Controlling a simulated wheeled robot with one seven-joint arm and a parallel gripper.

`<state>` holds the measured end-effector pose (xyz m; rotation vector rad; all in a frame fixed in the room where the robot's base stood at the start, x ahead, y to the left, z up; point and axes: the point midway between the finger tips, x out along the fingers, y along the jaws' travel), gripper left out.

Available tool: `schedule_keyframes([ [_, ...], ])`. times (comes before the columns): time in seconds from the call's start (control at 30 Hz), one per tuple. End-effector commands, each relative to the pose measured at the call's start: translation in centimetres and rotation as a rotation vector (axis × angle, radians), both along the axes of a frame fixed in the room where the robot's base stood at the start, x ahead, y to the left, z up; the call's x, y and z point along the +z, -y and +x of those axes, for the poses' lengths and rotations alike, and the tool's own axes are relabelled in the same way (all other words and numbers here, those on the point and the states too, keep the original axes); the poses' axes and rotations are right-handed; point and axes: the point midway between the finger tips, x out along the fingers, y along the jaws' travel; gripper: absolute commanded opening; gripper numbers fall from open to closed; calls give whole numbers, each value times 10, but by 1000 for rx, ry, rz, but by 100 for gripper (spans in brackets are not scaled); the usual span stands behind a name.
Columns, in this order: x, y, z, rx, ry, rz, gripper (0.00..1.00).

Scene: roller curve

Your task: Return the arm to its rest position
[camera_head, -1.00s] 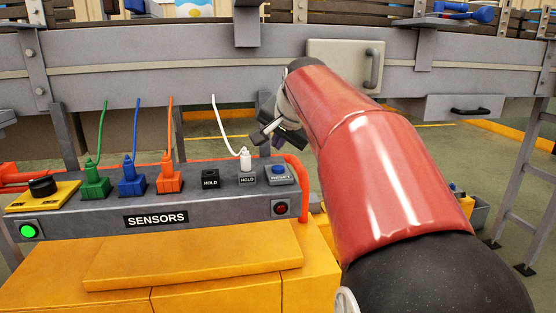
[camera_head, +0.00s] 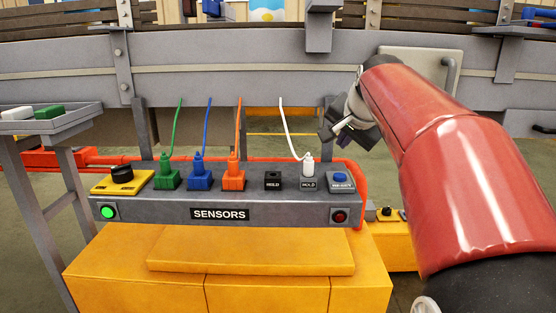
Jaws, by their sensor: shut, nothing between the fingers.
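My red arm (camera_head: 440,160) reaches in from the lower right of the head view, up toward the grey conveyor side. My gripper (camera_head: 332,132) is at its far end, small and partly hidden behind the wrist. It is shut and empty. It sits a little above and behind the right end of the sensor panel (camera_head: 216,212), apart from the white plug (camera_head: 308,167).
A tray table (camera_head: 75,122) stands left. The grey conveyor wall (camera_head: 210,75) crosses behind.

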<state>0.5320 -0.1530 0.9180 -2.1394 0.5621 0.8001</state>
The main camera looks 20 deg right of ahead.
Motion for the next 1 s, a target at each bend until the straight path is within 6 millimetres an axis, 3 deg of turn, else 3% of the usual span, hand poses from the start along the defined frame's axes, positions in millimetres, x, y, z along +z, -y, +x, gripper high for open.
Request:
schedule_keyframes([
  [0.13,-7,-13,-13,39,-18,-18,0],
  [0.27,-36,-51,-55,173,-80,-84,0],
  [0.4,-91,-100,-123,390,-171,-202,0],
  [0.5,-135,-126,-172,540,-230,-289,0],
  [0.6,-174,-141,-211,662,-278,-364,0],
  [0.7,-203,-149,-238,748,-312,-415,0],
  [0.8,-219,-152,-252,793,-331,-444,0],
  [1.0,-224,-153,-256,809,-338,-454,0],
])
